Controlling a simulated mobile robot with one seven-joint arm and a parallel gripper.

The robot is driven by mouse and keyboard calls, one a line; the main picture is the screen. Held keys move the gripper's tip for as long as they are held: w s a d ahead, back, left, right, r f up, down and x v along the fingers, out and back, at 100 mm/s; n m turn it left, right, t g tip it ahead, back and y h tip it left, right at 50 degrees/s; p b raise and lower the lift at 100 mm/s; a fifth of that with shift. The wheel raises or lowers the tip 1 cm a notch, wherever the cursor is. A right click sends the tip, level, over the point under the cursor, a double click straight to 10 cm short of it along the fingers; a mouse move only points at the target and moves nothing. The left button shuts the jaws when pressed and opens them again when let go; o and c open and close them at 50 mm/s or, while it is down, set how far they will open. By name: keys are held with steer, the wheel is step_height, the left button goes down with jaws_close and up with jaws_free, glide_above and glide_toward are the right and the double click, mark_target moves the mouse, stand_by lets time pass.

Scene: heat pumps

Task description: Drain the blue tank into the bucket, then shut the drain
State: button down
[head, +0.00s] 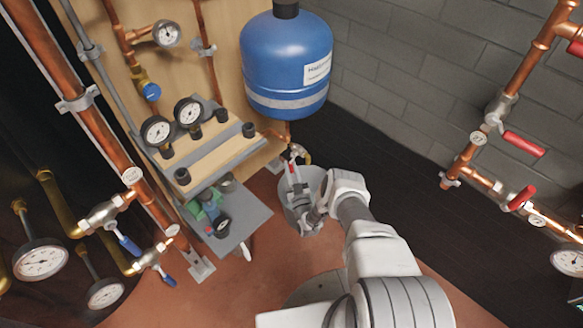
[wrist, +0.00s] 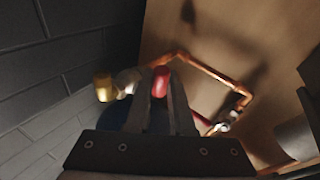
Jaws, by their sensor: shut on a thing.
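The blue tank (head: 287,62) with a white label hangs on the wall in front of the wooden board. Under it is the drain valve (head: 300,151), with a brass outlet (wrist: 103,88) and a red lever (wrist: 161,82). My gripper (head: 291,166) reaches up over the bucket to the valve. In the wrist view its fingers (wrist: 161,96) are shut on the red lever. I cannot see any water, nor how full the bucket is.
A small grey shelf (head: 243,218) with tools is left of the bucket, below a ledge with gauges (head: 188,112). Copper pipes with blue-handled valves (head: 130,245) stand at left. Red-handled valves (head: 524,144) are on the right pipes.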

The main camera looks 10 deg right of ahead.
steer(key=shift+f, duration=0.1)
stand_by(0.3)
steer(key=c, duration=0.8)
jaws_free()
steer(key=shift+s, duration=0.1)
